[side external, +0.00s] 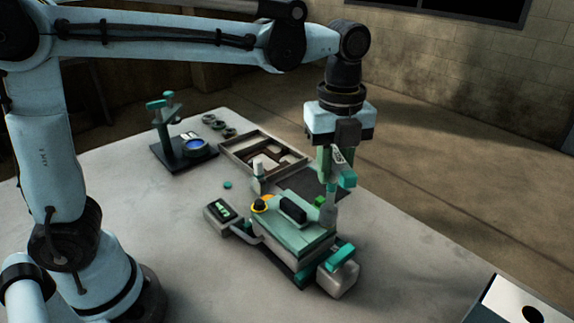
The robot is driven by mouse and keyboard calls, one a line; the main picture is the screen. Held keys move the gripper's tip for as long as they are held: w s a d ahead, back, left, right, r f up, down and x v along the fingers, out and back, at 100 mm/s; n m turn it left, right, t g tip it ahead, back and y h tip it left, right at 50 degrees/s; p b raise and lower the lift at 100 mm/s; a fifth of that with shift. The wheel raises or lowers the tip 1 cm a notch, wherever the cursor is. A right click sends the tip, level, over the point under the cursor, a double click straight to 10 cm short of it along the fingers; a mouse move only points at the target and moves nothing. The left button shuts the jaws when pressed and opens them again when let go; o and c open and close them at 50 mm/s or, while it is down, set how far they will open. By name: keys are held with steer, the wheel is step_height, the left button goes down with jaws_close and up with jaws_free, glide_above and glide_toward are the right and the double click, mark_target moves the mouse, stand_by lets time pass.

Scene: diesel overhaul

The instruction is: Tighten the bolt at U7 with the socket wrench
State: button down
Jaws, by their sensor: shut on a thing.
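The engine-like unit (296,247) sits on the table, with a green top, a black block (293,210) and a yellow ring with a dark knob on it. My gripper (340,160) is above the unit's far right corner, pointing down. It is shut on the socket wrench (346,181), which has a teal body and a grey lower end. The wrench hangs about upright, its grey end (327,214) at the unit's right edge. I cannot tell whether it touches the unit. The bolt at U7 cannot be made out, and no U7 label is readable.
A divided tray (231,152) lies behind the unit. A small display box (220,213) is left of the unit. The front left table is clear.

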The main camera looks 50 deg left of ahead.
steer(key=m, duration=0.3)
steer(key=shift+m, duration=0.3)
